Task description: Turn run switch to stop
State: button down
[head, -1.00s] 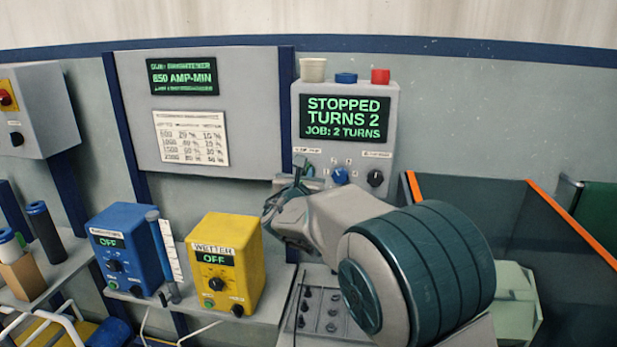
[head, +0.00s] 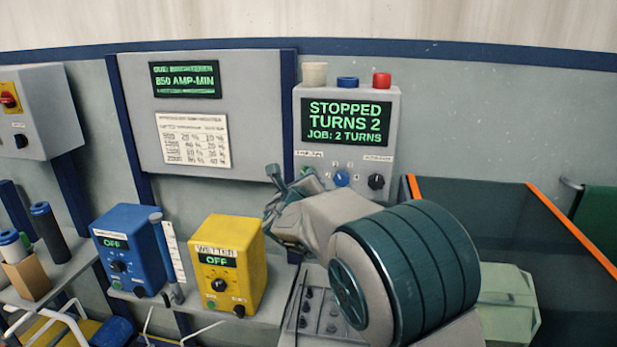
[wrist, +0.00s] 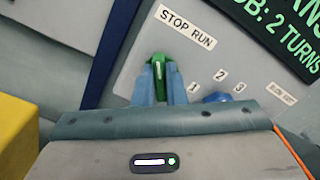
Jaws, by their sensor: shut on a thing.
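The grey control box (head: 397,100) on the wall has a green-lettered screen (head: 346,121) reading "STOPPED TURNS 2, JOB: 2 TURNS". The run switch, a green knob (wrist: 160,68), sits under the "STOP RUN" label (wrist: 187,28) in the wrist view. My gripper (wrist: 161,84) is shut on this green switch, with a blue finger on each side. In the head view my gripper (head: 290,187) is at the box's lower left, and my arm hides the switch there. The blue numbered dial (head: 341,178) sits to the right of the switch.
A black knob (head: 376,182) is right of the blue dial. A blue dosing box (head: 128,250) and a yellow WETTER box (head: 228,262), both reading OFF, stand on the shelf at left. A dark tank panel with an orange edge (head: 572,228) is at right.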

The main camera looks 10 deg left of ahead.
dwell(0.5)
jog(key=c, duration=1.5)
grip_release()
jog(key=s+b, duration=0.1)
jog(key=s, duration=0.3)
jog(key=s+b, duration=0.1)
jog(key=s, duration=0.4)
jog(key=s+b, duration=0.1)
jog(key=s, duration=0.3)
jog(key=shift+s+d, duration=0.35)
jog(key=shift+s, duration=0.05)
jog(key=shift+d, duration=0.1)
